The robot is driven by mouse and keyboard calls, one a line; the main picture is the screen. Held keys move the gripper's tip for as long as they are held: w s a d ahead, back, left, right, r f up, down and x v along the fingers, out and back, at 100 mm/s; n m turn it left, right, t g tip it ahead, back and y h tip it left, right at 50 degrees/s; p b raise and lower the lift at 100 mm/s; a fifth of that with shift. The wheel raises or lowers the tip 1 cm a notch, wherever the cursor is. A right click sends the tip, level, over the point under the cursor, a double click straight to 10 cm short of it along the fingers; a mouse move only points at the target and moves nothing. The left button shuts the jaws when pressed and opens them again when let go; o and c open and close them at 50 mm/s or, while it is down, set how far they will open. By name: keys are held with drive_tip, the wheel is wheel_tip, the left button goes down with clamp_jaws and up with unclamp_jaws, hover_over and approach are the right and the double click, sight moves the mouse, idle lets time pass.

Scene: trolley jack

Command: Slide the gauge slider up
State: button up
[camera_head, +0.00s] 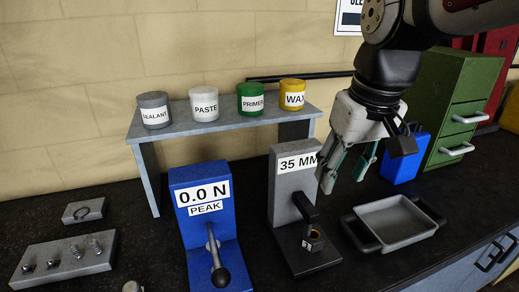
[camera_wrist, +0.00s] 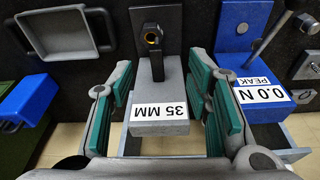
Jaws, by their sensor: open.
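The grey gauge (camera_head: 283,183) stands upright on the bench with a "35 MM" label on its face. A black slider (camera_head: 306,207) sticks out from its front, low down, over a dark base. My gripper (camera_head: 343,178) is open and empty, to the right of the gauge's upper part in the head view. Its teal-padded fingers (camera_wrist: 163,78) lie on either side of the gauge in the wrist view; contact cannot be told.
A blue "0.0 N PEAK" stand (camera_head: 205,215) with a lever is left of the gauge. A grey tray (camera_head: 398,243) is to the right, near a blue box (camera_head: 408,160) and green drawers (camera_head: 450,120). Behind is a shelf (camera_head: 225,125) bearing labelled pots.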

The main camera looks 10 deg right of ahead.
sight(312, 211)
drive_tip(key=w+f+n+g+b, duration=0.1)
drive_tip(key=w+f, duration=0.2)
drive_tip(key=w, duration=0.2)
drive_tip(key=w+f+g+b, duration=0.1)
drive_tip(key=w+f, duration=0.2)
drive_tip(key=w, duration=0.2)
wheel_tip(312, 211, down, 13)
drive_tip(key=shift+s+f+p, duration=0.1)
drive_tip(key=shift+s+p, duration=0.05)
drive_tip(key=shift+p, duration=0.35)
clamp_jaws()
